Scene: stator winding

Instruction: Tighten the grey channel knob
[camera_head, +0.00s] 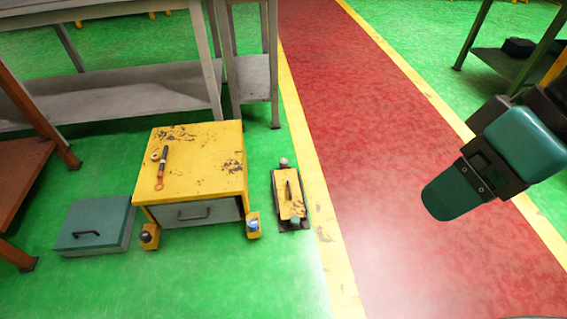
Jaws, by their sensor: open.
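I cannot tell for sure which knob is the grey channel knob. A small light grey knob (284,162) stands at the far end of the low yellow-and-dark channel fixture (291,208) on the floor. A greenish knob (296,221) stands at its near end. A dark knob (148,235) and a bluish knob (253,225) sit on the front feet of the yellow cabinet. My gripper (441,203) is open and empty at the right, above the red walkway, well apart from all the knobs. Its fingers overlap in this view.
The yellow cabinet (205,150) has a grey drawer, and a wrench-like tool (161,168) lies on top. A teal case (95,225) lies left of it. Grey shelving (130,92) stands behind, and an orange rack (20,150) at far left. The red walkway (350,110) is clear.

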